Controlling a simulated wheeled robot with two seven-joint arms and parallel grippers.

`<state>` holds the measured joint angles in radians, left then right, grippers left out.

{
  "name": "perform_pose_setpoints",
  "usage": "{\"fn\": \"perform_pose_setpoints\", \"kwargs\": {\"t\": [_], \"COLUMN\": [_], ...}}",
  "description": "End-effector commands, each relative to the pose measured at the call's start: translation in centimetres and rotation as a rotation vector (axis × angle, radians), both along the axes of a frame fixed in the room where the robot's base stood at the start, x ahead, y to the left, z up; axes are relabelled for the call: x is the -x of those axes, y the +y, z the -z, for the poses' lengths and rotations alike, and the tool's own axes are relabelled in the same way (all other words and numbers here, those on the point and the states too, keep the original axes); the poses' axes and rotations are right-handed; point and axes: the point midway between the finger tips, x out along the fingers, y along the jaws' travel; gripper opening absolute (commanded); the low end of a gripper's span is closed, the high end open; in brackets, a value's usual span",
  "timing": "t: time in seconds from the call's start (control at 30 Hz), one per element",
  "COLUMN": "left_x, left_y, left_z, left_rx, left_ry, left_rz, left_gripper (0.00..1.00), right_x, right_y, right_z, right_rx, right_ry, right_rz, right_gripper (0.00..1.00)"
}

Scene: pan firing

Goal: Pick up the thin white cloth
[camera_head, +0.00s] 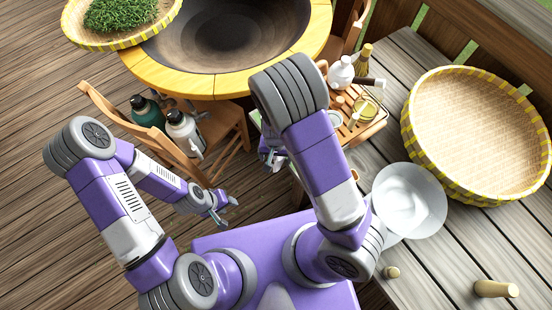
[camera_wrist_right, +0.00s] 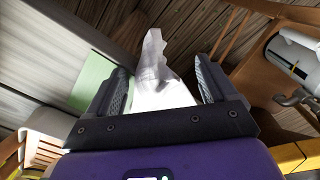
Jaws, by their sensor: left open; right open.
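A thin white cloth (camera_wrist_right: 153,75) shows in the right wrist view as a crumpled, pointed piece. It lies in the gap between the two dark fingers of my right gripper (camera_wrist_right: 160,85), which are apart; contact cannot be told. In the head view I cannot make out the cloth; my right arm may hide it. My left gripper (camera_head: 224,208) is open and empty, low over the deck near the chair.
A wooden tray (camera_head: 382,112) holds tea ware. A large woven basket (camera_head: 480,130) and a white bowl-like dish (camera_head: 408,200) stand on the grey bench at right. A wok (camera_head: 230,30) is at the back. A chair (camera_head: 235,115) holds two bottles. Open deck lies at left.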

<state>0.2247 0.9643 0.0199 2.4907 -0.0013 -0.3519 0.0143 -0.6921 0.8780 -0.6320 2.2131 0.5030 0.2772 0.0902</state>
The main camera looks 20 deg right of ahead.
Motion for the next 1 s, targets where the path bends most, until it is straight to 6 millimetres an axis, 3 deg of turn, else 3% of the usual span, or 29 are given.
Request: {"fn": "perform_pose_setpoints", "kwargs": {"t": [1.0], "left_x": [-0.01], "left_y": [0.01], "left_z": [0.03], "left_rx": [0.000], "left_ry": [0.000], "left_rz": [0.000], "left_gripper": [0.43], "right_x": [-0.01], "right_y": [0.21], "right_z": [0.09], "right_rx": [-0.002], "right_ry": [-0.001], "right_rz": [-0.003], "right_gripper": [0.05]}}
